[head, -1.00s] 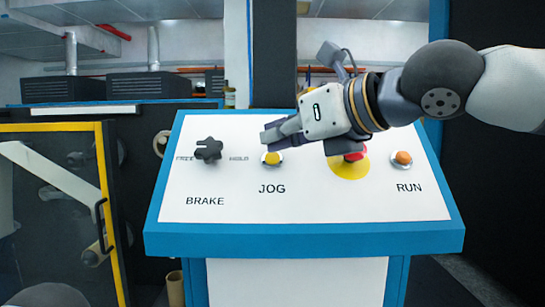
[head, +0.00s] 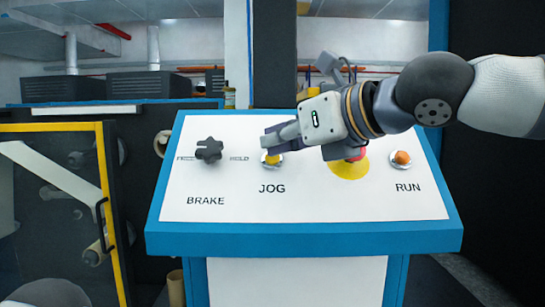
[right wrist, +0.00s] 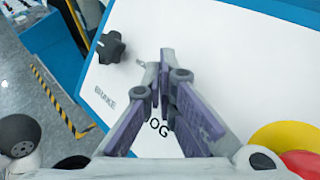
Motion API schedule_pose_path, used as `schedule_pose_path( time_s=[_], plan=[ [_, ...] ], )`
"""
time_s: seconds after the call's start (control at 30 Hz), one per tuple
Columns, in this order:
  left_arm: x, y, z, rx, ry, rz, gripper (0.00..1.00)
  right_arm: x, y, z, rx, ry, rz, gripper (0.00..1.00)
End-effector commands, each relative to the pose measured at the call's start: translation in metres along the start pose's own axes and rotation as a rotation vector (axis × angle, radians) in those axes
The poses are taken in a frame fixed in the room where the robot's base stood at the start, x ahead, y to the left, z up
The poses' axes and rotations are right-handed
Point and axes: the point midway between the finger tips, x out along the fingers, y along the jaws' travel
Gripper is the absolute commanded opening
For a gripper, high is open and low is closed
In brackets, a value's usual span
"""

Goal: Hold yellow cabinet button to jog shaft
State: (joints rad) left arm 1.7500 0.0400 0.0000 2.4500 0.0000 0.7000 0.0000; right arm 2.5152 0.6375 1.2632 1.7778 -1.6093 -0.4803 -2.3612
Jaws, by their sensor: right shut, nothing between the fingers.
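The yellow JOG button (head: 271,159) sits in a metal ring on the white sloped panel (head: 300,205) of the blue-edged cabinet. My right gripper (head: 268,139) is shut and empty, with its fingertips right over the button and hiding its upper part in the head view. Whether they touch the button cannot be told. In the right wrist view the closed fingers (right wrist: 161,68) reach down to the panel and hide the button; part of the JOG label shows between them. My left gripper is not in view.
The black BRAKE knob (head: 209,150) is left of the button. A red button on a yellow disc (head: 348,167) lies under my right wrist. The orange RUN button (head: 401,159) is at the right. A yellow-framed guard door (head: 110,200) stands left of the cabinet.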

Motion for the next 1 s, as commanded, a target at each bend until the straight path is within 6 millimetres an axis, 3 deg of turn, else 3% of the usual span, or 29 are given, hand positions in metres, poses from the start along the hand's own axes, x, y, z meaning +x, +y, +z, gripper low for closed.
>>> schedule_pose_path(
  time_s=[1.0],
  plan=[
    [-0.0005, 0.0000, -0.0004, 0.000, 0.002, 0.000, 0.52, 0.0056, -0.0041, -0.0044, 0.001, 0.001, -0.001, 0.00]
  ],
)
